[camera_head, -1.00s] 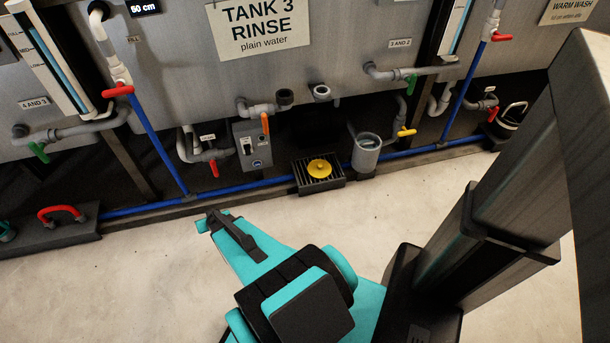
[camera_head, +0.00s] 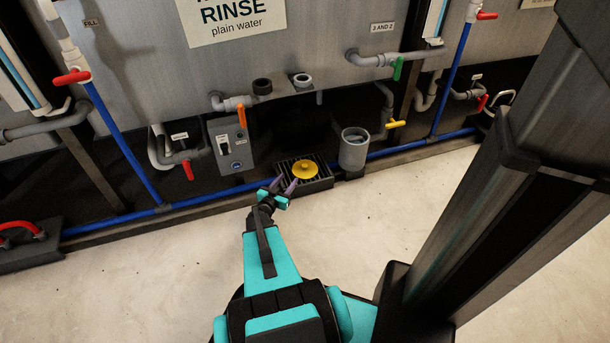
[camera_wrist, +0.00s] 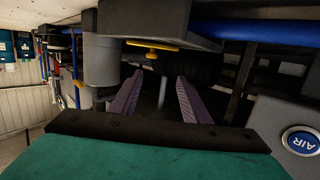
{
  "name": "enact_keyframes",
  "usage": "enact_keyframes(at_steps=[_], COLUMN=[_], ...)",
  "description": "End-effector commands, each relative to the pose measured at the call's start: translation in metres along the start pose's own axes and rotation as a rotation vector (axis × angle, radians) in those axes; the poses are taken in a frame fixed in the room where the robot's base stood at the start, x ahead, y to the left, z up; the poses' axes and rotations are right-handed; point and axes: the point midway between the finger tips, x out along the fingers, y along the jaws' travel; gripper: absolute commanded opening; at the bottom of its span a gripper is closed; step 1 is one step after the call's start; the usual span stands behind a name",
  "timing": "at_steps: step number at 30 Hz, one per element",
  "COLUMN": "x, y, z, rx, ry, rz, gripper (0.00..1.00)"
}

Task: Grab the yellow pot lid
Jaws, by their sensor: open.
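The yellow pot lid (camera_head: 305,169) is a round disc with a small knob on top. It lies on a dark slatted grate (camera_head: 322,184) at the foot of the tank. My gripper (camera_head: 283,184) is just left of the lid and nearer to me, open and empty. In the wrist view the lid (camera_wrist: 153,45) shows as a thin yellow edge beyond the purple fingers of my gripper (camera_wrist: 159,80). The lid lies outside the fingers, and no contact shows.
A grey pail-like cup (camera_head: 354,150) stands right of the grate. A grey switch box (camera_head: 230,143) stands to the left. A blue pipe (camera_head: 190,203) runs low along the tank front. An orange-handled valve (camera_head: 242,116) hangs above. The pale floor (camera_head: 160,280) in front is clear.

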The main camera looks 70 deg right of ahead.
Motion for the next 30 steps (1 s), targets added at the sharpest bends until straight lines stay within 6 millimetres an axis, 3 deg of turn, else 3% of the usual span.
enact_keyframes(at_steps=[4, 17, 30], x=[0.007, 0.012, 0.069], y=[0.013, 0.013, 0.016], z=[0.001, 0.001, 0.002], rx=[0.002, 0.002, 0.004], ry=[0.016, 0.016, 0.017], rz=[0.039, 0.039, 0.040], gripper=[0.43, 0.43, 0.43])
